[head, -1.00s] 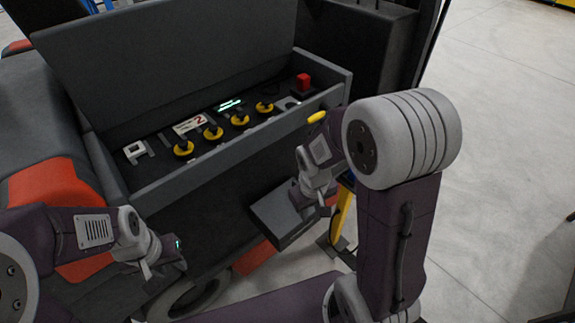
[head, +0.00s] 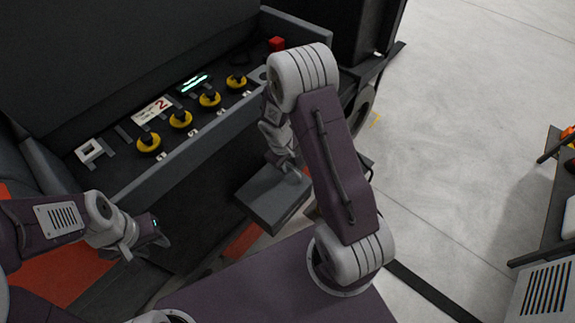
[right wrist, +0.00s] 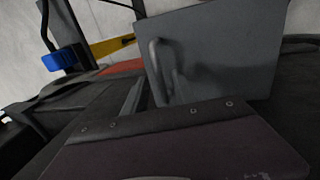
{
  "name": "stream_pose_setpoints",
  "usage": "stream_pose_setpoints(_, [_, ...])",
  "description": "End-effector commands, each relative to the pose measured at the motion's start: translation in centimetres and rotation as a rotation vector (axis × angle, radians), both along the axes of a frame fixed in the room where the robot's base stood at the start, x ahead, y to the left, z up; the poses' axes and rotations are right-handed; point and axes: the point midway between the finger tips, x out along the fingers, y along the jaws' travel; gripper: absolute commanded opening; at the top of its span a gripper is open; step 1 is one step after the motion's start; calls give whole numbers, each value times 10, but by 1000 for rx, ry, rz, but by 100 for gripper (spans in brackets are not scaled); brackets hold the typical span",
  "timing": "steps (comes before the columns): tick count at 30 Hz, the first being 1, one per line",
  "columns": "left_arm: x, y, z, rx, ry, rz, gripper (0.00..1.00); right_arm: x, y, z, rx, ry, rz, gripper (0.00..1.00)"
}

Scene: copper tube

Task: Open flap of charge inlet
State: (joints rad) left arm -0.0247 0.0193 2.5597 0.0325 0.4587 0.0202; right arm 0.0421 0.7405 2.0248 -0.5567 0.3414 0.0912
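A dark grey box-like piece (head: 272,200) juts from the vehicle's side below the control tray in the head view. It may be the charge inlet's flap or cover; I cannot tell. In the right wrist view a flat grey panel (right wrist: 225,55) stands tilted close ahead.
A blue part (right wrist: 68,60) and a yellow bar (right wrist: 112,46) show in the right wrist view. A rack (head: 560,190) stands at far right; the floor between is clear.

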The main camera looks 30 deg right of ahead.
Motion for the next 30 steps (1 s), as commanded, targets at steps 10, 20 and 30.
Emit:
stream_pose_setpoints(10, [0, 0, -1, 0, 0, 0, 36, 0, -1, -4, 0, 0, 0, 19])
stream_pose_setpoints(20, [0, 0, -1, 0, 0, 0, 36, 0, -1, -4, 0, 1, 0, 0])
stream_pose_setpoints(30, [0, 0, -1, 0, 0, 0, 36, 0, -1, -4, -1, 2, -1, 0])
